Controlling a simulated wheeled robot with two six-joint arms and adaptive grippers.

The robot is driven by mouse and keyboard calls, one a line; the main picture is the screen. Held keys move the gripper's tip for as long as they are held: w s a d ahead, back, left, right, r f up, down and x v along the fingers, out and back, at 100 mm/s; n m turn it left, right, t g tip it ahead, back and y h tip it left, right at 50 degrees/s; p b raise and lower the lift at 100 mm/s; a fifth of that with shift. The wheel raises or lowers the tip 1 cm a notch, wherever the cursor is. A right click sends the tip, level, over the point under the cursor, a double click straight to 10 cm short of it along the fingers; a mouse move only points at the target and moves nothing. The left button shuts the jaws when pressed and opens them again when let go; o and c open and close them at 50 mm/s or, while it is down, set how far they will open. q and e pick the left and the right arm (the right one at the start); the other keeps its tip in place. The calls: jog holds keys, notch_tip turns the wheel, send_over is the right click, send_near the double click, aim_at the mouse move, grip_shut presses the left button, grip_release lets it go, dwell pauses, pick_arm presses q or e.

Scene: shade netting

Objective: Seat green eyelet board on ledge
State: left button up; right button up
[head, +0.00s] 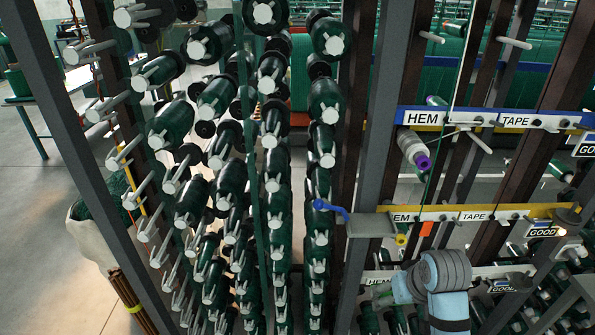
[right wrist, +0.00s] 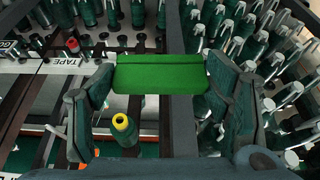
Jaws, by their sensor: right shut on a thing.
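The green eyelet board (right wrist: 160,78) is a flat bright green piece with a dark line along its upper part. It spans the two fingers of my right gripper (right wrist: 160,72) in the right wrist view, and the gripper is shut on it. In the head view my right arm's wrist (head: 440,280) is at the lower right, with only a sliver of green at its left side. A grey flat block (head: 370,225) juts from the post above it; I cannot tell whether this is the ledge. The board is held in the air, and no contact with a support shows. My left gripper is not in view.
Racks of dark green spools (head: 215,95) fill the left and middle. At right are a blue HEM/TAPE rail (head: 470,118), a yellow rail (head: 480,212), a purple-tipped spool (head: 412,150) and a blue handle (head: 330,208). A yellow-topped spool (right wrist: 124,128) stands below the board in the wrist view.

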jog(key=w+d+r+m+p, duration=0.1)
jog(key=w+d+r+p, duration=0.1)
jog(key=d+r, duration=0.4)
jog(key=w+d+r+m+h+p, duration=0.1)
jog(key=w+d+r+p, duration=0.1)
jog(key=w+d+r, duration=0.2)
jog(key=w+d+r+m+p, duration=0.1)
jog(key=w+d+r+p, duration=0.1)
jog(key=d+r, duration=0.7)
jog(key=shift+w+d+r, duration=0.3)
jog(key=shift+w+d, duration=0.15)
jog(key=shift+d, duration=0.4)
